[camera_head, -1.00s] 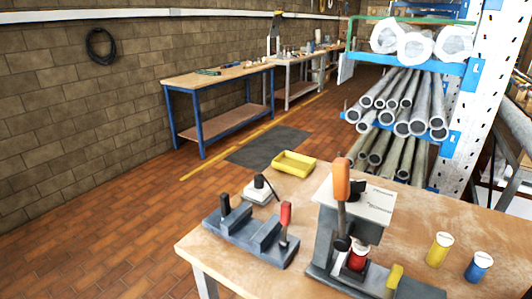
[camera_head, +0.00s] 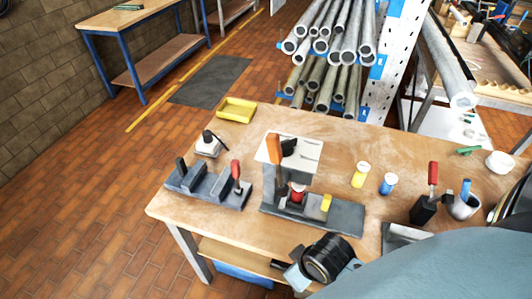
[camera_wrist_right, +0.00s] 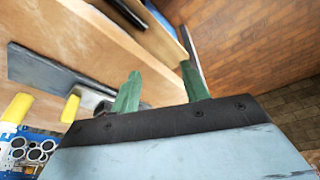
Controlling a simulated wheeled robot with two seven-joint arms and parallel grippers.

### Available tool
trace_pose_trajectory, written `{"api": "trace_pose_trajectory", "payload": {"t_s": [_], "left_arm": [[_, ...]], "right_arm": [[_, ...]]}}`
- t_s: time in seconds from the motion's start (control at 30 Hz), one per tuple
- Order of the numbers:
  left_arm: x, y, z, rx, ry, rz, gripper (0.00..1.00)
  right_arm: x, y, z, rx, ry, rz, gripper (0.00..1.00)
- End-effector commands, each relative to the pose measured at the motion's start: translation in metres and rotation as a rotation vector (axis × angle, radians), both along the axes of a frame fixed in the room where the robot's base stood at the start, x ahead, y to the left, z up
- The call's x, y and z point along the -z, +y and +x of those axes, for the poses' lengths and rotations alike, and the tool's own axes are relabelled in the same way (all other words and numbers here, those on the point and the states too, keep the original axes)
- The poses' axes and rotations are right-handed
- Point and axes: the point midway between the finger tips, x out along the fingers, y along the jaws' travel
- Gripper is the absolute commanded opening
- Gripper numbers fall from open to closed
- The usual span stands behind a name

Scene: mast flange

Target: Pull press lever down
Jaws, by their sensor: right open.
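The press (camera_head: 288,150) stands on the wooden workbench (camera_head: 390,165) in the head view, with a white top plate and a dark grey base. Its lever (camera_head: 274,148) has an orange handle and stands upright at the left of the plate. A red piece (camera_head: 297,191) sits under the press head, and a yellow block (camera_head: 326,202) is on the base. My right gripper (camera_head: 287,270) is at the bench's front edge, in front of the press and apart from the lever. Its green fingers (camera_wrist_right: 159,90) are open and empty in the right wrist view. My left gripper is not in view.
A grey fixture (camera_head: 205,187) with a black and a red handle stands left of the press. Behind it are a white-based device (camera_head: 209,145) and a yellow tray (camera_head: 236,109). Yellow (camera_head: 361,174) and blue (camera_head: 388,183) cans stand to the right. Pipe racks are behind the bench.

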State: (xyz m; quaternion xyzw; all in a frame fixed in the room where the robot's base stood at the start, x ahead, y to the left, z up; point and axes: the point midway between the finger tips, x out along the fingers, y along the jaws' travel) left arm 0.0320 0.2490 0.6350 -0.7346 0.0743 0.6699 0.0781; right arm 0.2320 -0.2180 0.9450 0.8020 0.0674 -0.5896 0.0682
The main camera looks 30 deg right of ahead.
Motion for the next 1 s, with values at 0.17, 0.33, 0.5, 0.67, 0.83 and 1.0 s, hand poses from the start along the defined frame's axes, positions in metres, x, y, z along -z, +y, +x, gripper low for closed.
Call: {"api": "trace_pose_trajectory", "payload": {"t_s": [0.17, 0.33, 0.5, 0.67, 0.83, 1.0], "left_arm": [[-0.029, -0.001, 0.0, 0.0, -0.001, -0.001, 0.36], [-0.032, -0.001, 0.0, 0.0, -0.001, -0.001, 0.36], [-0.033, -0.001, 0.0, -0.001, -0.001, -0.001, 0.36], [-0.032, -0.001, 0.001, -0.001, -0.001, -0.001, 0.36], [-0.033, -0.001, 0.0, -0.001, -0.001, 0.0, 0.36], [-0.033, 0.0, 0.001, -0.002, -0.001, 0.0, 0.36]], "right_arm": [[-0.087, -0.002, 0.01, -0.105, -0.145, 0.019, 0.45], [-0.11, 0.006, 0.024, -0.251, -0.308, 0.083, 0.45], [-0.12, 0.012, 0.033, -0.38, -0.456, 0.179, 0.45], [-0.131, 0.008, 0.038, -0.477, -0.601, 0.303, 0.45], [-0.155, -0.015, 0.044, -0.518, -0.752, 0.435, 0.45], [-0.191, -0.053, 0.059, -0.508, -0.909, 0.525, 0.45]]}}
